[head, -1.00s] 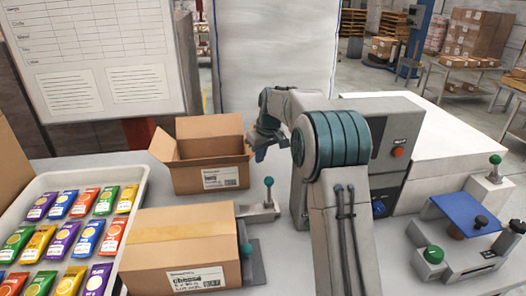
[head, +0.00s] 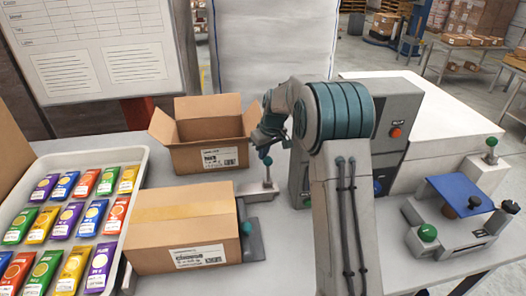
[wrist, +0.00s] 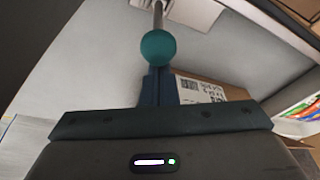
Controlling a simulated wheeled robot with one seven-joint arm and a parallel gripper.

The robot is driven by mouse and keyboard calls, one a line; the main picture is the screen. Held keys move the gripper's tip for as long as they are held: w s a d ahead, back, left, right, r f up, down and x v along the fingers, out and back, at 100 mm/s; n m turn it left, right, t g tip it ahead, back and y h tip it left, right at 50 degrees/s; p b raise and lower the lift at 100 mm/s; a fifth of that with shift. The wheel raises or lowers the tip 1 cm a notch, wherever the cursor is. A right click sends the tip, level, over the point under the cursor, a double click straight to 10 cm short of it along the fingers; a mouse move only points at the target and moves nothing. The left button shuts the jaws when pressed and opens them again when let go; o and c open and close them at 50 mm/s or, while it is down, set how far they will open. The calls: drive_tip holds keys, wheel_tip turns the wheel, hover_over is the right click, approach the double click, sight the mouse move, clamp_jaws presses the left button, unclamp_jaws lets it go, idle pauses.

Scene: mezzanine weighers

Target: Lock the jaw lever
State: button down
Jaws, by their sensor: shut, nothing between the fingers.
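A lever with a teal ball knob (head: 267,160) stands roughly upright on a grey metal base (head: 262,193) behind the taped carton. In the wrist view the teal ball (wrist: 158,47) sits on a thin pale rod just beyond the fingertips. My gripper (head: 262,148) is shut and empty, right by the knob from above in the head view. Its dark fingers (wrist: 159,86) are together in the wrist view, with the ball overlapping their tips. I cannot tell whether they touch the ball.
A taped carton (head: 180,225) stands in front of the lever, and an open carton (head: 195,150) behind left. A second teal knob (head: 247,228) is beside the taped carton. A tray of colourful packets (head: 140,160) is at left; a blue-topped fixture (head: 455,192) is at right.

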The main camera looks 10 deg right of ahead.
sight(266, 162)
drive_tip(key=shift+s+t+b, duration=0.65)
drive_tip(key=shift+t+b, duration=0.05)
drive_tip(key=shift+b, duration=1.5)
drive_tip(key=s+t+b, duration=0.1)
drive_tip(key=b, duration=0.5)
drive_tip(key=s+t+b, duration=0.2)
drive_tip(key=b, duration=0.4)
drive_tip(key=shift+s+f+t, duration=0.2)
drive_tip(key=shift+s+t, duration=0.05)
drive_tip(key=shift+t, duration=0.05)
drive_tip(key=s+t+b, duration=0.1)
drive_tip(key=b, duration=0.3)
drive_tip(key=s+t+b, duration=0.1)
drive_tip(key=b, duration=0.3)
drive_tip(key=s+b, duration=0.1)
drive_tip(key=b, duration=0.3)
drive_tip(key=shift+f+n+t, duration=0.3)
drive_tip(key=shift+n+t, duration=0.1)
drive_tip(key=t+b, duration=0.1)
drive_tip(key=b, duration=0.2)
drive_tip(key=shift+s+b, duration=0.35)
drive_tip(key=shift+s+r+b, duration=0.1)
drive_tip(key=shift+s+b, duration=0.05)
drive_tip(key=shift+b, duration=0.3)
drive_tip(key=shift+r, duration=0.15)
